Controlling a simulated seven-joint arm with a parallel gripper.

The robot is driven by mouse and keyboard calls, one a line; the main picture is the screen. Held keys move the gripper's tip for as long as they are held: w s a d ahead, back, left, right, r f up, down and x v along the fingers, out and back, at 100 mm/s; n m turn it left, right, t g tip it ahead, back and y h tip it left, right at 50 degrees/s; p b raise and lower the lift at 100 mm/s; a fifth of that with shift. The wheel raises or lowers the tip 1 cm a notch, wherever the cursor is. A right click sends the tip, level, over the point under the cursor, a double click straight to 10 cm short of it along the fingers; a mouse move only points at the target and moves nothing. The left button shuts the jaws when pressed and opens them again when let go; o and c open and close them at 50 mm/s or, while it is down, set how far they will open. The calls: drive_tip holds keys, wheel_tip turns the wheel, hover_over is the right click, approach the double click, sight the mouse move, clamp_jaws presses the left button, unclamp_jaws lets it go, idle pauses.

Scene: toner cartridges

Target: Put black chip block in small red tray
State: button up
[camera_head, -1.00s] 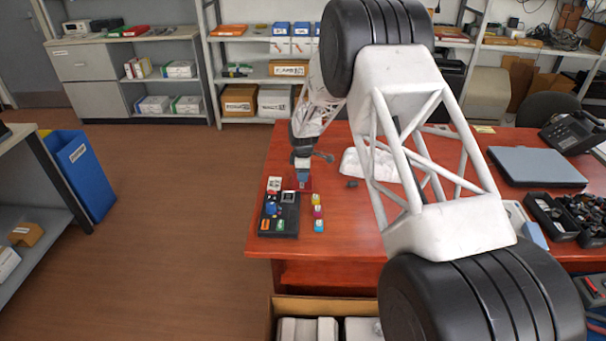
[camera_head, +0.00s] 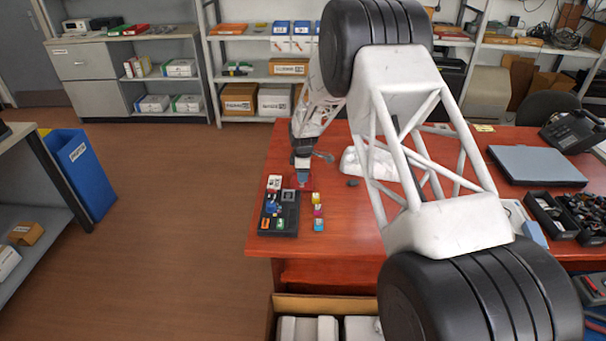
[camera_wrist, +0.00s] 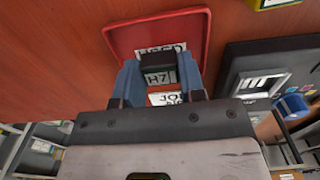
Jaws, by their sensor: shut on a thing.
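My gripper (camera_wrist: 159,78) is shut on the black chip block (camera_wrist: 157,61), which sits between its two blue-grey fingers with a white label showing. The small red tray (camera_wrist: 114,40) lies just beyond and around the block in the wrist view, with a white label partly hidden behind the block. The block appears over the tray; I cannot tell whether it touches the tray floor. In the head view my gripper (camera_head: 303,181) points down at the tray (camera_head: 310,184), and the block is too small to make out.
A black holder (camera_head: 288,222) with several coloured blocks stands beside the tray, close to my gripper. A short row of coloured blocks (camera_head: 318,211) lies right of it. A white lumpy object (camera_head: 352,161) is behind to the right.

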drive_tip(key=shift+f, duration=0.5)
idle(1.0)
drive_tip(key=o, duration=1.2)
drive_tip(key=shift+r, duration=0.15)
drive_tip(key=shift+r, duration=2)
